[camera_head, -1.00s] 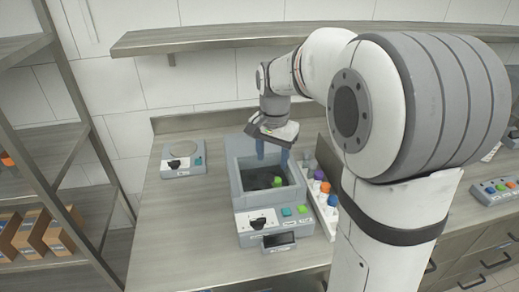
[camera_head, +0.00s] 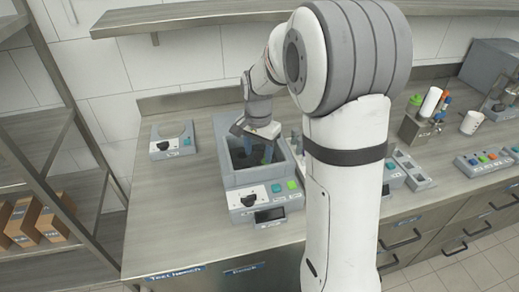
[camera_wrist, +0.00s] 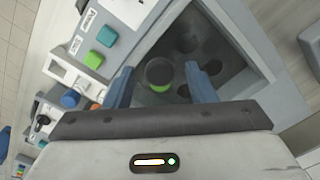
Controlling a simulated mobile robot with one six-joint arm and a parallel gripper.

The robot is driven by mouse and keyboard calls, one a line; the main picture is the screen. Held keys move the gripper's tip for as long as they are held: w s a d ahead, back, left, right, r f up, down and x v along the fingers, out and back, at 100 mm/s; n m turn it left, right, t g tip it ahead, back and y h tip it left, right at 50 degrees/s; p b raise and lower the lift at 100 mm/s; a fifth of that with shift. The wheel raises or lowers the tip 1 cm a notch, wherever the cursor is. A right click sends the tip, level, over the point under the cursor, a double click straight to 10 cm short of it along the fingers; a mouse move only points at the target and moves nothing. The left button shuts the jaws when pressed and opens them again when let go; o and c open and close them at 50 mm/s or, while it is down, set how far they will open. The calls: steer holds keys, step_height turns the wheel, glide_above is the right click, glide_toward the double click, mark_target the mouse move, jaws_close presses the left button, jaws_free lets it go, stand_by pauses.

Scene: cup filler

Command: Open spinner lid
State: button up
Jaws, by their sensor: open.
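The spinner (camera_head: 234,180) is a grey box on the bench with a knob, a display, and green and teal buttons on its front. Its top is open onto a dark chamber (camera_wrist: 218,55), where the wrist view shows several round holes. No lid can be made out covering it. My gripper (camera_head: 257,157) points down into the chamber with its blue fingers apart. In the wrist view, a round dark-topped piece with a green band (camera_wrist: 159,72) lies between the fingers. I cannot tell if they touch it.
A small grey device (camera_head: 172,142) with a round plate stands left of the spinner. Blue and orange caps (camera_wrist: 70,99) show beside the spinner in the wrist view. My arm hides much of the bench to its right. A shelf (camera_head: 200,17) runs along the wall above.

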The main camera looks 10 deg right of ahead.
jaws_close()
stand_by(0.4)
